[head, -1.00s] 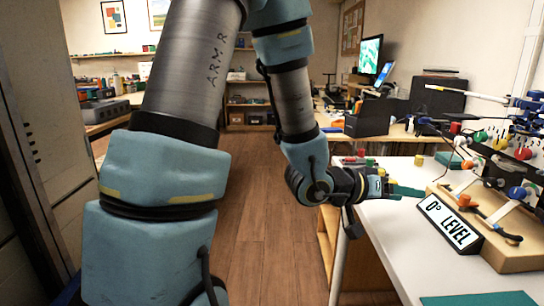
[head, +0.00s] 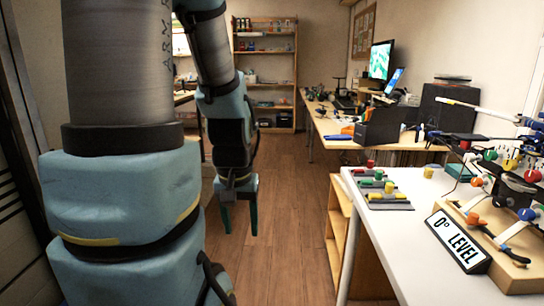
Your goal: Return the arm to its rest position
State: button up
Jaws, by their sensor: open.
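My gripper (head: 239,217) hangs pointing down over the wooden floor, left of the white table (head: 400,225). Its two green fingers are spread apart with nothing between them. My arm, in blue covers and grey tubes, fills the left part of the head view and folds down from the top. The gripper is clear of the table and touches nothing that I can see.
On the white table stand a wooden servo board with colored knobs (head: 510,243), a "0° LEVEL" sign (head: 458,240) and a grey strip with colored blocks (head: 384,196). A yellow block (head: 428,172) stands near its back edge. Open floor (head: 285,200) lies between my arm and the table.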

notch_tip(320, 180, up, 12)
jog(key=p, duration=1)
dwell(1.1)
